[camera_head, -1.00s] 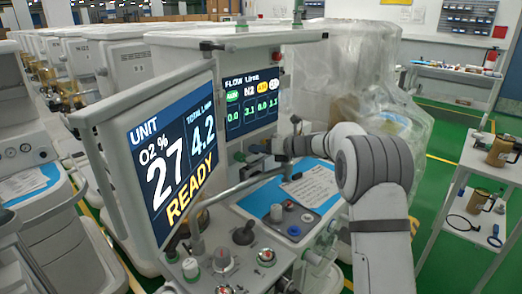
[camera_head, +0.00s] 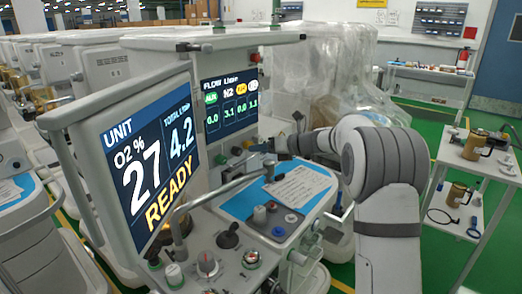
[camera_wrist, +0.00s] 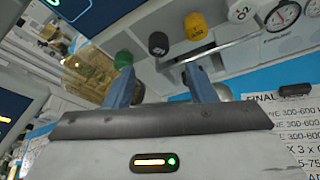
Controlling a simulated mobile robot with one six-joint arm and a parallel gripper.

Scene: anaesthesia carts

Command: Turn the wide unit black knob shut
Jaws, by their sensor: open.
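The black knob (camera_wrist: 158,44) sits in a row on the unit's panel in the wrist view, between a green knob (camera_wrist: 122,60) and a yellow knob (camera_wrist: 194,26). My gripper (camera_wrist: 160,74) has its two blue fingers spread and empty. The black knob appears beyond the fingertips, within the gap between them, with no contact visible. In the head view my gripper (camera_head: 272,148) is small, below the flow screen (camera_head: 230,100) of the unit. I cannot clearly make out the black knob there.
A white O2 knob (camera_wrist: 241,10) and gauges (camera_wrist: 283,15) lie to the right in the wrist view. A printed sheet (camera_head: 298,187) lies on the blue worktop (camera_head: 240,204). A metal bar (camera_head: 215,190) crosses beside the large screen (camera_head: 150,165). A cart with jugs (camera_head: 470,180) stands right.

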